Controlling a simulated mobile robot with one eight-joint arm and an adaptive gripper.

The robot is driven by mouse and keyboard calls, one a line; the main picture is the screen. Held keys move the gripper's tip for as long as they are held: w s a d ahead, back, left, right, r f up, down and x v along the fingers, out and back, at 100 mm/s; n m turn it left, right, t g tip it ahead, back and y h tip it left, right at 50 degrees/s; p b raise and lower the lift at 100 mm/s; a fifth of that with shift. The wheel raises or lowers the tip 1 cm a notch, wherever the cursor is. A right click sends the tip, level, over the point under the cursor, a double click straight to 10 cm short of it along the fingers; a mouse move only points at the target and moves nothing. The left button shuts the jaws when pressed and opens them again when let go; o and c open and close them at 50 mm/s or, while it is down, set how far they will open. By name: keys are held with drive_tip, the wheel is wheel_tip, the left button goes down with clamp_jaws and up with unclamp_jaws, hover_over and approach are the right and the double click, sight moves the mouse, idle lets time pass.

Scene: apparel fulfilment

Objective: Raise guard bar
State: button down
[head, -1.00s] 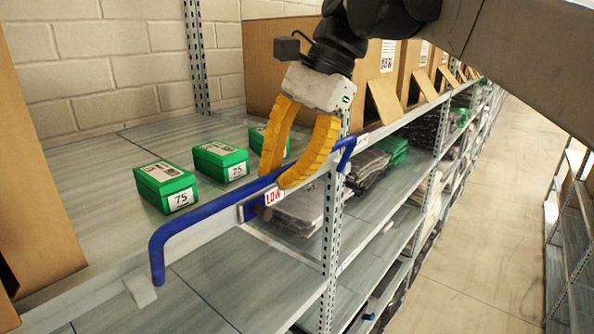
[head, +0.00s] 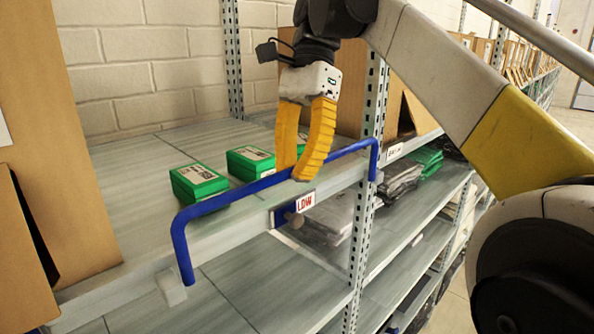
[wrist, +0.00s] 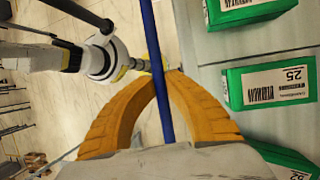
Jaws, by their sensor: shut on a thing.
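The blue guard bar (head: 232,196) runs along the front edge of the upper shelf. Its two bent ends go down to the shelf front, and its long rail is a little above the edge, over a red and white "LOW" label (head: 305,202). My gripper (head: 299,174) comes down from above, its two yellow fingers shut on the rail right of its middle. In the wrist view the bar (wrist: 151,50) passes between the curved fingers (wrist: 160,72), whose tips are close together. The exact contact is partly hidden by the fingers.
Green boxes (head: 199,184) stand on the upper shelf (head: 130,215) behind the bar. A large cardboard box (head: 85,130) is at the left, and a perforated upright (head: 359,243) stands near the bar's right end. Bagged clothes (head: 398,180) lie on a lower shelf to the right.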

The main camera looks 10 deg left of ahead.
drive_tip(key=c, duration=1.7)
unclamp_jaws()
drive_tip(key=shift+o, duration=1.4)
drive_tip(key=shift+w+a, duration=0.1)
drive_tip(key=shift+a, duration=0.1)
drive_tip(key=shift+d, duration=0.15)
